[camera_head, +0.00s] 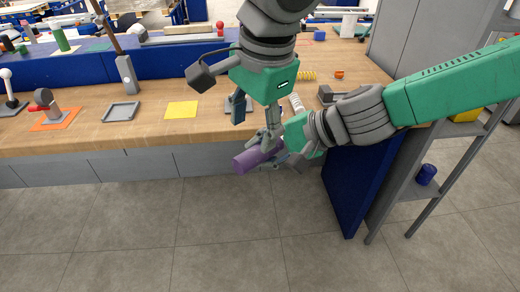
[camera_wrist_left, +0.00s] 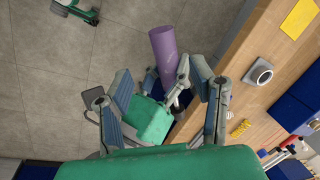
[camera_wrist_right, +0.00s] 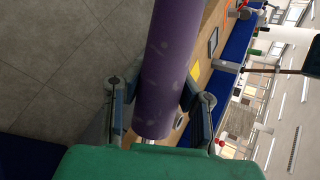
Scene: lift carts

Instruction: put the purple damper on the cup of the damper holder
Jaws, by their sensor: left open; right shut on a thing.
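The purple damper (camera_head: 250,160) is a plain cylinder, held in the air just in front of the table edge. My right gripper (camera_head: 272,160) is shut on it near one end; the damper fills the middle of the right wrist view (camera_wrist_right: 165,70). My left gripper (camera_head: 258,128) is open, close above the damper and my right gripper. In the left wrist view (camera_wrist_left: 165,80), the damper and my right gripper show between and beyond its fingers; whether they touch is unclear.
The wooden table (camera_head: 75,135) holds a yellow sheet (camera_head: 181,109), a grey square tray (camera_head: 121,111), a lever on an orange plate (camera_head: 54,119) and a yellow spring (camera_head: 306,76). A blue panel (camera_head: 355,180) stands at the table's right end. The floor in front is clear.

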